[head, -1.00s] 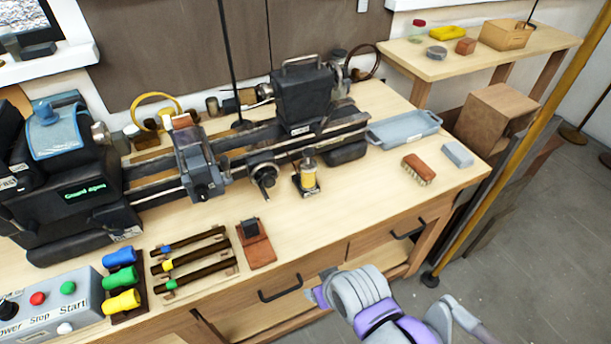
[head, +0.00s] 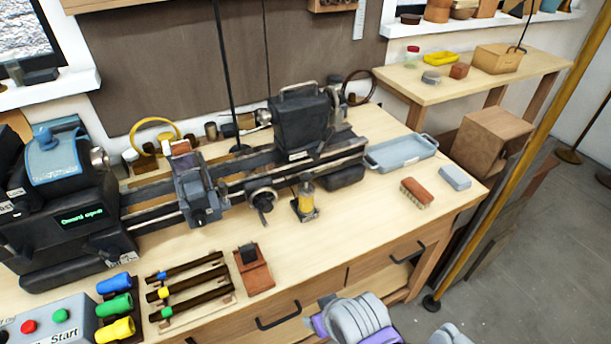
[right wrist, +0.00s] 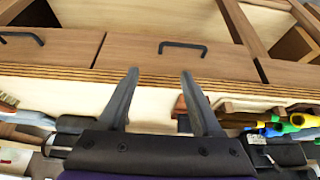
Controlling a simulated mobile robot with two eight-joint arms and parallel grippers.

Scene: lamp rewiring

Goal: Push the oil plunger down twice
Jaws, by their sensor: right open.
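The oiler, a small yellow cylinder with a grey plunger top (head: 305,187) on a dark square base, stands upright on the bench in front of the lathe in the head view. My right gripper (head: 320,314) is low in the head view, at the bench's front edge, below and apart from the oiler. In the right wrist view my right gripper (right wrist: 159,74) has its two dark fingers spread with nothing between them. The oiler is not clear in the wrist view. My left gripper is not in view.
The lathe (head: 300,120) fills the back of the bench. A red-brown block stand (head: 253,270), a brush (head: 416,192), a grey-blue block (head: 455,178) and a tray (head: 400,152) lie around the oiler. Bare bench top lies between the oiler and the front edge.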

